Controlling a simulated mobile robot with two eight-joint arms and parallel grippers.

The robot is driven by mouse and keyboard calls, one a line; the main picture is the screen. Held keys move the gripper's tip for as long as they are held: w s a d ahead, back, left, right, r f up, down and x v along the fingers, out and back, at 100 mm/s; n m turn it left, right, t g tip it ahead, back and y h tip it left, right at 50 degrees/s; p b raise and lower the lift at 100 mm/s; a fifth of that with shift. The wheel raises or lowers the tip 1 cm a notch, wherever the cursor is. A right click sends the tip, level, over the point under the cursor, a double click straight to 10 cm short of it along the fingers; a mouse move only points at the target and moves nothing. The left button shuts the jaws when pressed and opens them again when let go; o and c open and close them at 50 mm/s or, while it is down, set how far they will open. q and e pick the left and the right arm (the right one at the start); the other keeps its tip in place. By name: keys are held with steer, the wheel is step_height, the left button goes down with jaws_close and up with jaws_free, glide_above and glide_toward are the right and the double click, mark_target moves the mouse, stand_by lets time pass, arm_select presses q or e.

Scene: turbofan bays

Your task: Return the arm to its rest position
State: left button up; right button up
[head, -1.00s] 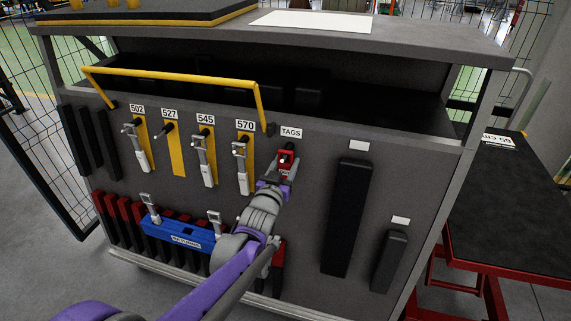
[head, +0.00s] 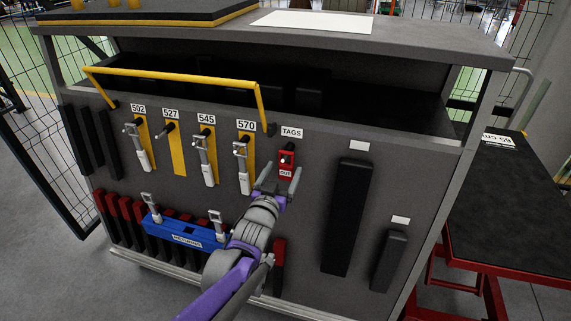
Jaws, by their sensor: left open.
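My left arm reaches in from the bottom of the head view. Its gripper (head: 281,180) is open and empty, with its two fingers apart just in front of the panel. A red tag marked OUT (head: 286,170) hangs on a peg under the TAGS label (head: 291,132), just above and beyond the fingers. The gripper looks clear of the tag, though the exact gap is hard to judge. My right gripper is not in view.
Tools hang on yellow strips under labels 502 (head: 138,108), 545 and 570; strip 527 (head: 177,150) has only its peg. A blue RETURNS bin (head: 185,233) holds two tools. A yellow rail (head: 170,76) juts out above. A red-framed table (head: 510,210) stands right.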

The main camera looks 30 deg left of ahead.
arm_select(q)
steer(key=s+d+f+m+g+h, duration=0.1)
steer(key=s+d+f+g, duration=0.35)
steer(key=s, duration=0.55)
steer(key=s+d+f+m+g+h, duration=0.1)
steer(key=s+d+f+g+h, duration=0.1)
steer(key=s+d+f+g, duration=0.5)
steer(key=s+d+f+m+g+h, duration=0.1)
steer(key=s+d+f, duration=0.25)
steer(key=s, duration=0.85)
step_height(320, 180, up, 15)
steer(key=w+p, duration=0.2)
steer(key=p, duration=1.3)
steer(key=shift+a+r, duration=0.15)
steer(key=shift+a, duration=0.05)
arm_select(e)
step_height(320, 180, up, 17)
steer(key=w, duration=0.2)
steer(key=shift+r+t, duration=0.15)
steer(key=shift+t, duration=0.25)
arm_select(q)
steer(key=shift+s, duration=0.2)
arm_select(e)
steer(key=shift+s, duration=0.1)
arm_select(q)
steer(key=shift+c, duration=0.4)
